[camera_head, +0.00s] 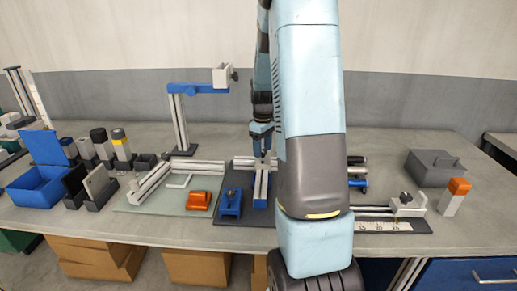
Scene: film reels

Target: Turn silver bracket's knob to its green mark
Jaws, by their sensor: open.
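A silver-white bracket (408,207) stands on the ruled rail at the right of the table, with a dark knob (405,198) on it. Another pale block (222,75) with a dark knob (234,75) sits at the end of the blue arm of a tall stand. I cannot tell from looks which one is the silver bracket. No green mark can be made out on either. My gripper (262,152) is above the blue and silver fixture in the middle, partly hidden by my arm. It is open, apart from both knobs, and appears empty.
The tall stand (179,122) rises at the back left. A blue open box (38,187), several cylinders and an orange block (200,200) are on the left. A grey lidded box (434,168) and an orange-topped block (454,197) stand right. My arm hides the table's middle right.

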